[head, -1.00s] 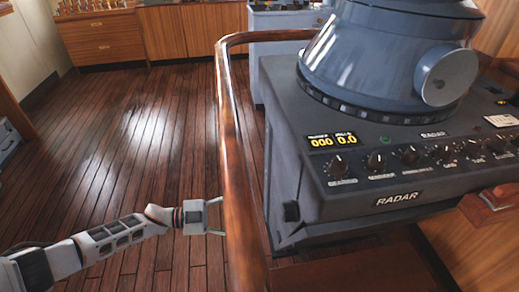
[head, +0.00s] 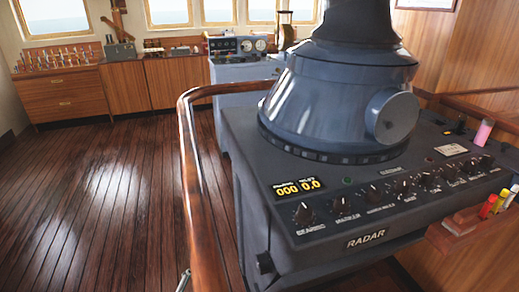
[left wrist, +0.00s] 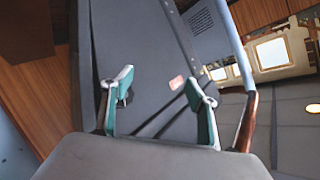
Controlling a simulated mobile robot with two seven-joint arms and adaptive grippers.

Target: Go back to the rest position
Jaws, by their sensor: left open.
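My left gripper (left wrist: 160,85) is open in the left wrist view, with two green-padded fingers spread apart and nothing between them. A dark grey panel, seemingly the side of the radar console, lies beyond the fingers. In the head view only a small grey tip of this gripper (head: 184,281) shows at the bottom edge, just left of the wooden rail. My right gripper is in neither view.
The grey radar console (head: 365,243) fills the right side. A curved wooden rail (head: 190,180) runs along its left. Wooden cabinets (head: 125,90) line the back wall. The dark plank floor (head: 90,190) at left is clear. Colored markers (head: 490,205) stand at far right.

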